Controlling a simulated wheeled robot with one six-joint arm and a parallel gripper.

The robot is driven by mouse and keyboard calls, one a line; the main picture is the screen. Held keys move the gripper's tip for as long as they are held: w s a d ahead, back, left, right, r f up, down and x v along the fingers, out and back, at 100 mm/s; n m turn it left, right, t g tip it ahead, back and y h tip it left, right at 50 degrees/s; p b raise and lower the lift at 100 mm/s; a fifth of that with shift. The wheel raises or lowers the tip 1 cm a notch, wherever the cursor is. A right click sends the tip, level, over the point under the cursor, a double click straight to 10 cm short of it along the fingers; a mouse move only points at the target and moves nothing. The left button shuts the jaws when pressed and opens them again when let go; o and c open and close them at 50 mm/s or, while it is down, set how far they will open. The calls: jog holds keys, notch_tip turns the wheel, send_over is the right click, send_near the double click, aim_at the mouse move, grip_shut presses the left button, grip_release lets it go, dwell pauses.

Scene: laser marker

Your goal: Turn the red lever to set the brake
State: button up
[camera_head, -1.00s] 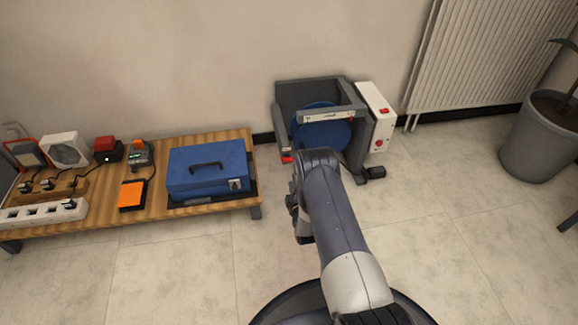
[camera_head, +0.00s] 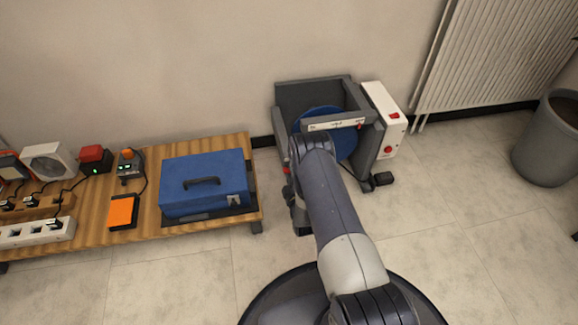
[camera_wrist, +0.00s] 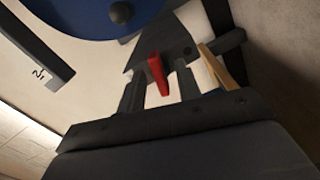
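The red lever (camera_wrist: 158,75) shows near the middle of the wrist view, against a dark bracket of the grey machine. My gripper (camera_wrist: 160,88) appears open, with a dark finger on either side of the lever; I cannot tell whether either touches it. In the head view, a small bit of red lever (camera_head: 286,170) shows at the machine's lower left, beside my gripper (camera_head: 291,185), which is mostly hidden behind my arm. The grey machine (camera_head: 300,95) holds a blue disc (camera_head: 347,145) and stands on the floor by the wall.
A white box with red buttons (camera_head: 384,108) is on the machine's right side. A low wooden table (camera_head: 150,215) at left bears a blue case (camera_head: 205,180) and several devices. A radiator (camera_head: 490,50) and a grey bin (camera_head: 545,145) are at right.

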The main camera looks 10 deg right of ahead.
jog(key=shift+w, duration=0.1)
jog(key=shift+c, duration=0.5)
grip_shut()
jog(key=shift+m, duration=7.4)
